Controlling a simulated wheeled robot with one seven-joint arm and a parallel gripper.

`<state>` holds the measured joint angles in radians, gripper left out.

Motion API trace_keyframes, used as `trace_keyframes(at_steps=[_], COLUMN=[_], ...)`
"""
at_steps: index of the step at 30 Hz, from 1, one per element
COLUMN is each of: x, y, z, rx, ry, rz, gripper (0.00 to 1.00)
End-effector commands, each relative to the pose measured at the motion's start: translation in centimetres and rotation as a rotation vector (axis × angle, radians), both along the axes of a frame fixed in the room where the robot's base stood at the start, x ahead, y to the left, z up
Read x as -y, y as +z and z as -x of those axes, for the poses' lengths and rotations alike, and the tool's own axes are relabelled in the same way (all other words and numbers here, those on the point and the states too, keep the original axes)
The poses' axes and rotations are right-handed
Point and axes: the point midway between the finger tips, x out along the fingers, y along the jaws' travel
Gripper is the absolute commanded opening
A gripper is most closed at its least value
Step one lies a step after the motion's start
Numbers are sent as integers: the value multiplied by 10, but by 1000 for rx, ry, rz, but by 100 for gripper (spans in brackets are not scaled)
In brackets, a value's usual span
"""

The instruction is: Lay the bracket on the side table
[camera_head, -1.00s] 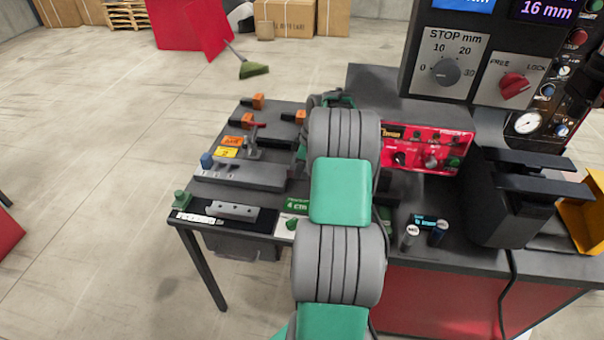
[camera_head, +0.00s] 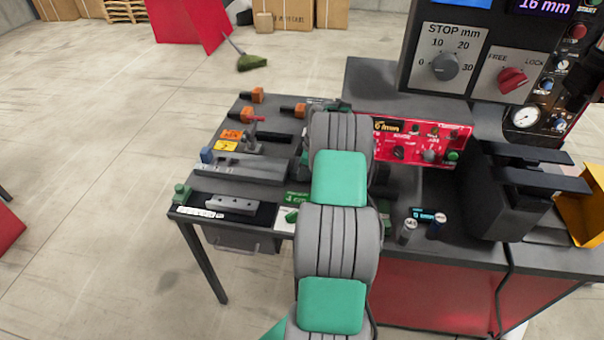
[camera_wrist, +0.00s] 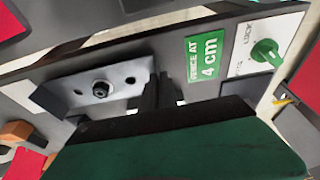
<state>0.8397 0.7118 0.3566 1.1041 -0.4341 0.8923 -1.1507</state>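The bracket (camera_head: 232,205) looks like a grey metal bar with holes. It lies on a black strip at the near left edge of the dark table (camera_head: 262,118). In the wrist view the grey bracket (camera_wrist: 98,86) shows a dark round hole or bolt at its middle, and it lies left of my fingers. My gripper (camera_wrist: 162,90) shows two dark fingers close together, beside the bracket's right end; touching or apart is unclear. The green gripper body hides the lower part of that view. In the head view my arm hides the gripper. Which surface is the side table is unclear.
A grey fixture with a blue end (camera_head: 245,167) lies behind the bracket. Orange-tipped tools, a red control panel (camera_head: 425,142) and two small cylinders stand around the arm.

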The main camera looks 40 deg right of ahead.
Motion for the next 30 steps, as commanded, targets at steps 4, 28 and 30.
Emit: trace_keyframes(at_steps=[4,28,30], x=[0,-1,0], y=[-6,6,15], z=[0,1,1], rx=[-1,-3,-1], ry=[-1,-1,-2], rz=[-1,-2,-1], gripper=[0,24,24])
